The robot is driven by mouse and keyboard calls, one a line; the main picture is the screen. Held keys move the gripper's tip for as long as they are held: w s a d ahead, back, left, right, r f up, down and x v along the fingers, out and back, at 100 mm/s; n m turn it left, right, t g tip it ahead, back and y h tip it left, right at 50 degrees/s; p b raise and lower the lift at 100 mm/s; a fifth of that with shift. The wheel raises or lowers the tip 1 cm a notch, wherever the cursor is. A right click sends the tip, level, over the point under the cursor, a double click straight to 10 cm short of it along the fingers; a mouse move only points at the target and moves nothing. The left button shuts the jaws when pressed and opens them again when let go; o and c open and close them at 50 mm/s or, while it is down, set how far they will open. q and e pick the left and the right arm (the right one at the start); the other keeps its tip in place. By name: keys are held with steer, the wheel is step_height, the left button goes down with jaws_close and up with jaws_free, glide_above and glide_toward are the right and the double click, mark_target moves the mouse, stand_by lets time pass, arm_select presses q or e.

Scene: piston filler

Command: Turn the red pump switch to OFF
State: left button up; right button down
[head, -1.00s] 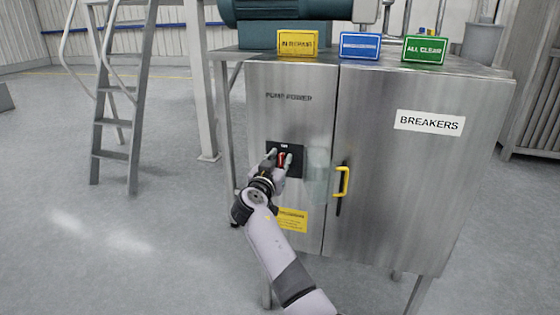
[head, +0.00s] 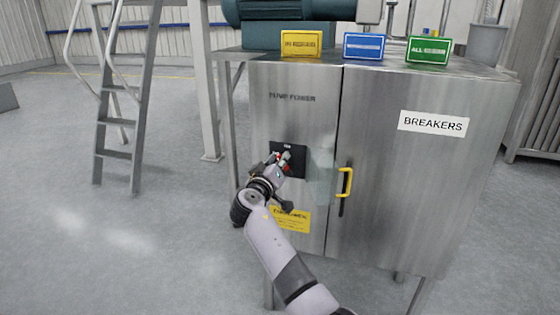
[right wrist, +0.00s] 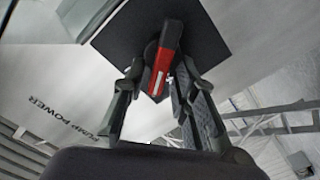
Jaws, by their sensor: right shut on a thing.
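The red pump switch (right wrist: 167,52) sits on a black square plate (head: 299,166) on the left door of the steel cabinet, under the words PUMP POWER. My right gripper (head: 281,162) is at the plate and covers most of the switch in the head view. In the right wrist view my right gripper (right wrist: 160,72) has one finger on each side of the red handle and is shut on it. The gripper is rolled to one side, and the handle looks turned relative to the plate. The switch's position marks are too small to read. My left gripper is not in view.
The cabinet's right door (head: 420,190) has a yellow handle (head: 346,183) close to the right of my gripper and a BREAKERS label. Yellow (head: 300,44), blue (head: 366,47) and green (head: 428,51) signs stand on top. A ladder (head: 128,100) stands left; the floor there is clear.

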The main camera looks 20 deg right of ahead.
steer(key=shift+d+n, duration=0.1)
steer(key=shift+n, duration=0.8)
steer(key=n+p, duration=0.1)
steer(key=n, duration=0.1)
steer(key=n+p, duration=0.1)
steer(key=n, duration=0.2)
steer(key=f+n+p, duration=0.1)
steer(key=n, duration=0.1)
steer(key=shift+w+a+n, duration=0.2)
steer(key=shift+n, duration=0.2)
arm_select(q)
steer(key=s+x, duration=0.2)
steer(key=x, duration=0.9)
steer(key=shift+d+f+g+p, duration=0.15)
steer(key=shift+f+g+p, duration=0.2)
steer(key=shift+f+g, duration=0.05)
arm_select(e)
steer(key=shift+n, duration=0.5)
steer(key=c, duration=1.7)
jaws_free()
steer(key=o, duration=0.5)
steer(key=shift+f, duration=0.15)
steer(key=shift+a, duration=0.1)
steer(key=shift+f, duration=0.1)
